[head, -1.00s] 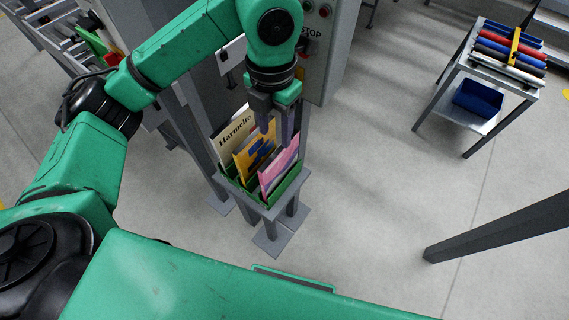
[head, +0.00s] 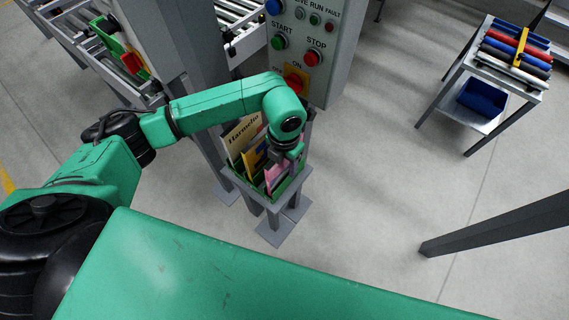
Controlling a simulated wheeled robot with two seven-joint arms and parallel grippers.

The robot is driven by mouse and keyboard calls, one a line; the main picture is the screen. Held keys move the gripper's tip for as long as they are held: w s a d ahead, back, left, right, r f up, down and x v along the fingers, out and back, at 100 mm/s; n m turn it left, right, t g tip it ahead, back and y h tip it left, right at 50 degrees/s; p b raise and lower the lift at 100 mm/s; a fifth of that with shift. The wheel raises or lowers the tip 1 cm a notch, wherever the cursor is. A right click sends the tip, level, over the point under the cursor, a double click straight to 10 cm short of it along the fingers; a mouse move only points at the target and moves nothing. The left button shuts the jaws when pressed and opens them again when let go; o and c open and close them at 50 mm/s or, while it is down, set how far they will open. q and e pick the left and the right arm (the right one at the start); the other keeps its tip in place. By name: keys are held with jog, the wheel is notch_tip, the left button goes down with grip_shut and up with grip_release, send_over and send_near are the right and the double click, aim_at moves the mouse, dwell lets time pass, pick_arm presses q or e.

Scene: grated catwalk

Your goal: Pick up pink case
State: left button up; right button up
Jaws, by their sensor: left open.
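The pink case (head: 272,181) stands in a green rack (head: 247,188) on a grey stand, on the right side of a row with a yellow case (head: 255,158) and a cream case marked "Harmelto" (head: 240,138). My left gripper (head: 284,161) is over the pink case and points down at its upper part. It is open, and its fingers and wrist hide much of the pink case. I cannot tell whether the fingers straddle or touch it. My right gripper is not in view.
A grey control panel (head: 318,72) with buttons stands close behind the rack. A metal cart (head: 493,75) with coloured tubes and a blue bin stands at the upper right. A dark beam (head: 500,228) comes in from the right. Open floor lies between.

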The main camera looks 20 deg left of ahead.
pick_arm(q)
grip_shut()
jog(key=shift+r, duration=0.2)
